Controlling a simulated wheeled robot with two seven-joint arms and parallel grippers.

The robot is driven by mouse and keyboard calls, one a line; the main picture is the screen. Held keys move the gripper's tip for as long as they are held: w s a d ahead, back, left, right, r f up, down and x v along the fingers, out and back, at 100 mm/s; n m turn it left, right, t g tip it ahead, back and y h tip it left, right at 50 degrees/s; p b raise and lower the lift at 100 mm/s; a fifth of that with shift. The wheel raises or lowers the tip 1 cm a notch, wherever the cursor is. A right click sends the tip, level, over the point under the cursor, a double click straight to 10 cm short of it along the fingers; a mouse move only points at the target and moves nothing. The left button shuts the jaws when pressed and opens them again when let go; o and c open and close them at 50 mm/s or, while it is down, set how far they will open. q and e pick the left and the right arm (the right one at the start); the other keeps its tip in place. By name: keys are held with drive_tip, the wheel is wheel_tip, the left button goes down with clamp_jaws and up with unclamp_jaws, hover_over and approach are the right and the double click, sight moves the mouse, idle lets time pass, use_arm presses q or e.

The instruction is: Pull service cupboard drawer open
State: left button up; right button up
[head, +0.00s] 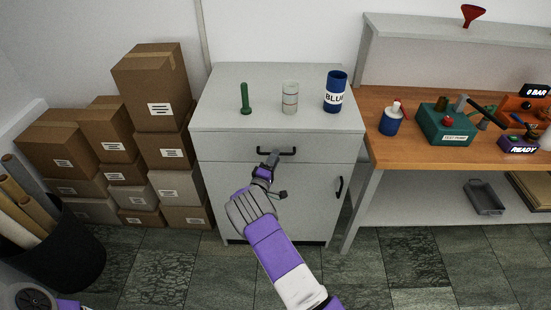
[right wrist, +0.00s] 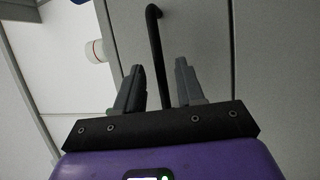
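The service cupboard (head: 225,145) is a grey cabinet with a drawer (head: 225,148) at the top, its front flush with the body. The drawer's black bar handle (head: 290,151) runs level across the front. My right gripper (head: 272,158) is at the left part of this handle. In the right wrist view my right gripper (right wrist: 160,80) is open, with the handle (right wrist: 156,45) running between its fingers and a gap showing beside the bar. I cannot tell whether a finger touches it. My left gripper is out of view.
A green tool (head: 245,99), a clear beaker (head: 290,98) and a blue container (head: 335,93) stand on the cupboard. Its lower door has a black handle (head: 339,187). Stacked boxes (head: 150,90) stand left, a wooden workbench (head: 420,155) right. A black bin (head: 75,255) is front left.

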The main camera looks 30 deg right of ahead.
drive_tip(key=shift+w+d+r, duration=0.1)
drive_tip(key=shift+w+d, duration=0.3)
drive_tip(key=shift+d, duration=0.15)
clamp_jaws()
